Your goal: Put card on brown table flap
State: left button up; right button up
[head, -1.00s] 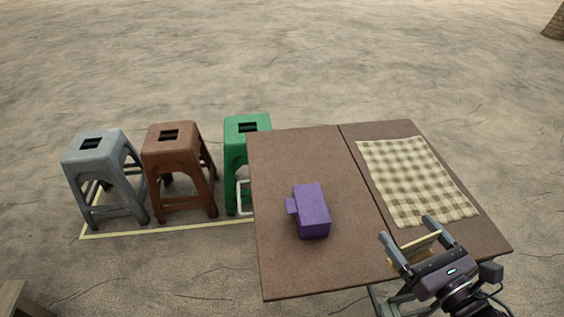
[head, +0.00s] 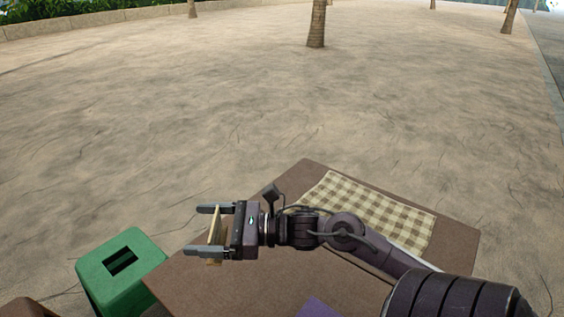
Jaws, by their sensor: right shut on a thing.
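The brown table (head: 280,287) stands in the lower middle of the head view, and my right arm hides much of it. Its left flap is partly in view, cut off by the bottom edge. My right gripper (head: 195,230) points left and is shut on a thin tan card (head: 214,238), held on edge between the two fingers. The gripper and card appear above the flap's far left edge; the exact height cannot be told. My left gripper is not in view.
A checked cloth (head: 375,210) lies on the table's right part. A purple block (head: 321,308) shows at the bottom edge. Open sand lies behind, with several tree trunks (head: 316,25).

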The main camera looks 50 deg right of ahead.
jog(key=shift+w+d+r+n+g+y+b, duration=0.1)
jog(key=shift+w+d+n+g+y+b, duration=0.2)
jog(key=shift+d+b, duration=0.35)
jog(key=shift+w+d+n+g+y+b, duration=0.1)
jog(key=shift+w+d+g+y+b, duration=0.1)
jog(key=shift+w+d+g+b, duration=0.3)
jog(key=shift+s+d+r, duration=0.15)
jog(key=shift+s+d, duration=0.05)
jog(key=shift+s, duration=0.15)
notch_tip(320, 180, down, 19)
jog(key=shift+r+b, duration=0.1)
jog(key=shift+b, duration=0.45)
jog(key=shift+f, duration=0.65)
jog(key=o, duration=0.8)
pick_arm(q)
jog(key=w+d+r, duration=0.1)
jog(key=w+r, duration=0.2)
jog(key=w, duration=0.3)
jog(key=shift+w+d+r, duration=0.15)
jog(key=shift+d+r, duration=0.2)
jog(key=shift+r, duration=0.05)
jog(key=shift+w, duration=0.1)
